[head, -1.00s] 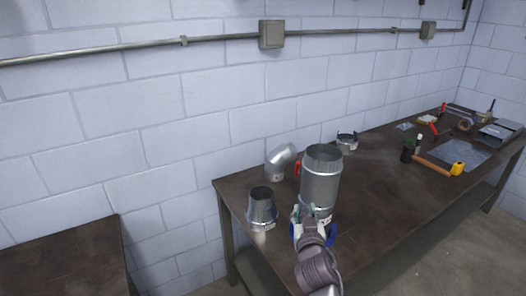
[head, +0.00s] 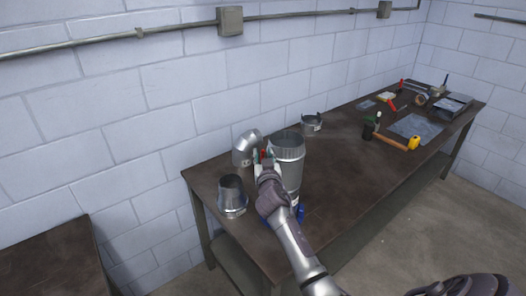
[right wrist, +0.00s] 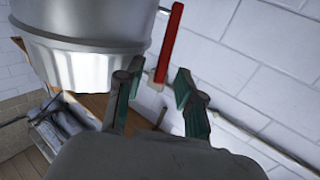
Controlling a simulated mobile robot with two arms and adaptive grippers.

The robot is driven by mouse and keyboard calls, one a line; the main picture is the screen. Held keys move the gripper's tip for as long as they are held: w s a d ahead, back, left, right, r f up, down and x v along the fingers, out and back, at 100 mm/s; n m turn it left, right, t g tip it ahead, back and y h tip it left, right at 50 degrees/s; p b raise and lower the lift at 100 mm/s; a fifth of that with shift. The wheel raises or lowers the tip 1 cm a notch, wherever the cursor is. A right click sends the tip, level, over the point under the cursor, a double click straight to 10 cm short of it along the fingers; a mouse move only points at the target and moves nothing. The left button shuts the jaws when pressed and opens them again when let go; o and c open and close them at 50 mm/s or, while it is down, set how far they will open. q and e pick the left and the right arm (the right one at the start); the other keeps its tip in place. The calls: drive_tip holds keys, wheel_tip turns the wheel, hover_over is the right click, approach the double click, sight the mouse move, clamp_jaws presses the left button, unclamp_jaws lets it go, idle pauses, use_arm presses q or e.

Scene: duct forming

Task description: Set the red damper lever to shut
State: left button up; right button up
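The round metal duct (head: 289,149) stands upright on the workbench. Its red damper lever (right wrist: 169,42) points upward beside the duct wall in the right wrist view; only a bit of red shows in the head view. My right gripper (head: 263,158) is at the duct's upper left side. In the right wrist view the gripper (right wrist: 157,75) is open, with the lever's lower end showing between its two green-padded fingertips. I cannot tell whether either finger touches it. My left gripper is not in view.
A metal reducer (head: 231,195) and an elbow (head: 246,147) stand close left of the duct. A metal collar (head: 311,123) lies behind it. Blue clamp parts (head: 299,212) sit at its base. Tools lie at the far right; the bench (head: 345,172) between is clear.

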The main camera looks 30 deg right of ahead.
drive_tip(key=shift+w+d+f, duration=0.1)
drive_tip(key=shift+w+d, duration=0.15)
drive_tip(key=shift+w, duration=0.25)
clamp_jaws()
